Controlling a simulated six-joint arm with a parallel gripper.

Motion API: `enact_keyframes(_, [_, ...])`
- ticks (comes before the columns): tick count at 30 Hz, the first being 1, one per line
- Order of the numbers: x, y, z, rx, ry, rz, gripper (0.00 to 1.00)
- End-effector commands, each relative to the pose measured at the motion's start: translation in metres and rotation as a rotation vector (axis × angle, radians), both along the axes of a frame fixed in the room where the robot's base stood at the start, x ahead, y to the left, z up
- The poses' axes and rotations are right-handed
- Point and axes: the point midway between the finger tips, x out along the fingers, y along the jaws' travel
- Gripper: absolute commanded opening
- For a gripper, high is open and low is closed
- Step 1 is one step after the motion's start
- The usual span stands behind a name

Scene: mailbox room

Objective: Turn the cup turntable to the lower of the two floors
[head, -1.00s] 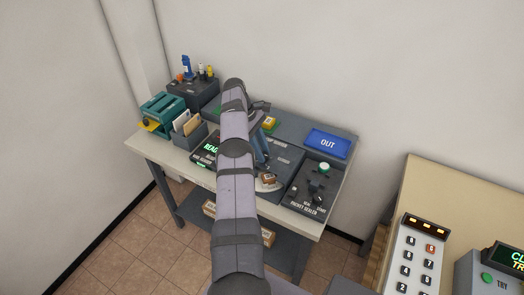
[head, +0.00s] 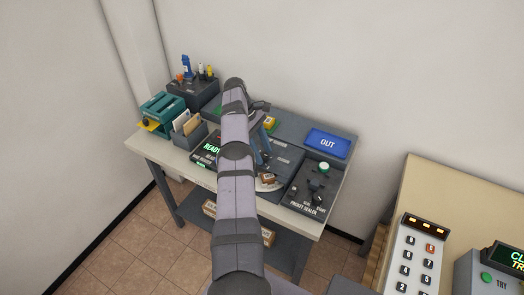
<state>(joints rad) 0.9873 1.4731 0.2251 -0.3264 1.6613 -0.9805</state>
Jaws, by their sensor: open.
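My arm rises through the middle of the head view and bends down over the workbench (head: 172,152). My gripper (head: 264,152) is largely hidden behind the arm; only a slim blue-grey part shows, pointing down at the bench, with nothing seen held in it. Just below it is a small pale rounded base with a brown and white item (head: 268,182) on it, partly covered by the arm. I cannot tell whether this is the cup turntable. No cups or floor marks can be made out.
A packet sealer (head: 309,195) with knobs and a blue OUT tray (head: 327,142) are on the right of the bench. A green READY display (head: 211,147), envelopes in a holder (head: 188,124) and a teal device (head: 160,113) are left. A keypad (head: 415,258) stands at lower right.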

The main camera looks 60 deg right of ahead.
Motion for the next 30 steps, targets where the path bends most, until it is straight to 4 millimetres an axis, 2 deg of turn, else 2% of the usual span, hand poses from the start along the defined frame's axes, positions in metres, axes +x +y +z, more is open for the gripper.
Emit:
enact_keyframes(8, [0.0, 0.0, 0.01, 0.0, 0.0, 0.0, 0.43])
enact_keyframes(12, [0.0, 0.0, 0.025, -0.002, -0.001, 0.001, 0.43])
enact_keyframes(18, [0.0, 0.0, 0.061, 0.0, 0.0, 0.0, 0.43])
enact_keyframes(30, [0.0, 0.0, 0.097, 0.0, 0.0, 0.0, 0.43])
